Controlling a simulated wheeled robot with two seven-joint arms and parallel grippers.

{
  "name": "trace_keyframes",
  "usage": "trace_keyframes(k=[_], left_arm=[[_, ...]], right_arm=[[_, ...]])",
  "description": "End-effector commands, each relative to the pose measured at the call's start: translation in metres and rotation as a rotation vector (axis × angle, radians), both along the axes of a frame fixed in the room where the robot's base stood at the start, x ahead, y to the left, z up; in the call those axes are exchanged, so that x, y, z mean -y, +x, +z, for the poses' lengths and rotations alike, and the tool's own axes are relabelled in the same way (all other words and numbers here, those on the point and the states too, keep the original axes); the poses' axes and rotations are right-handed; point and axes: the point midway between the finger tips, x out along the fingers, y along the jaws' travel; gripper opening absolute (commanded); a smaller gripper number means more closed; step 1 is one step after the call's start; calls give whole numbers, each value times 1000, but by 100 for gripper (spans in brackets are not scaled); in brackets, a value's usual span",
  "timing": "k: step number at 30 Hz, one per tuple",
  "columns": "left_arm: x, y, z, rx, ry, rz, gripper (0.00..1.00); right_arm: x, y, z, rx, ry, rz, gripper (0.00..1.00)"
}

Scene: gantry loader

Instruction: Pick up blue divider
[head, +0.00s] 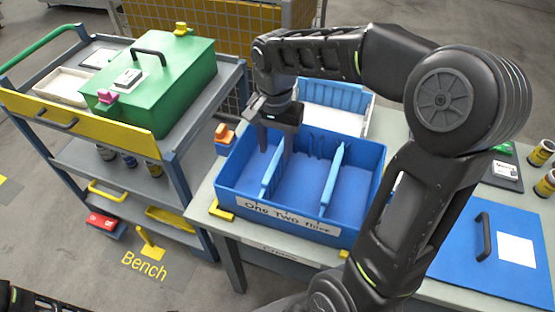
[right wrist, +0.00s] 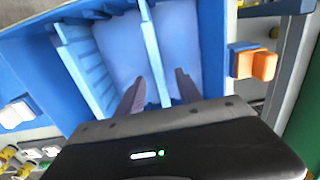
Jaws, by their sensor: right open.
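A blue bin (head: 235,197) labelled "One Two Three" stands on the bench and holds two thin upright blue dividers. The left divider (head: 270,175) is under my right gripper (head: 276,148), and the right divider (head: 333,177) stands apart from it. My right gripper is open and points down into the bin. In the right wrist view the near divider (right wrist: 155,55) runs between the two fingertips (right wrist: 158,90), with a gap visible on each side. The other divider (right wrist: 85,70) is to its left there. My left gripper is out of view.
An orange and blue block (head: 224,136) sits just left of the bin. A lighter blue and white container (head: 335,100) is behind it. A blue panel with a handle (head: 500,250) lies at right. A cart with a green box (head: 160,85) stands at left.

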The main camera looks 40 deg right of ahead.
Motion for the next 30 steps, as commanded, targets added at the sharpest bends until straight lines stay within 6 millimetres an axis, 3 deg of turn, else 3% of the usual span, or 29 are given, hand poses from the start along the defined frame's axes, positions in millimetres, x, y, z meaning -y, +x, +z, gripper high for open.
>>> trace_keyframes(k=[11, 19, 30], left_arm=[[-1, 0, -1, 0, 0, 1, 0], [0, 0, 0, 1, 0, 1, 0], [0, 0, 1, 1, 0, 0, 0]], right_arm=[[1, -1, 0, -1, -3, -6, 42], [1, -1, -23, -3, -3, -6, 42], [2, -1, -28, -2, -3, -6, 42]])
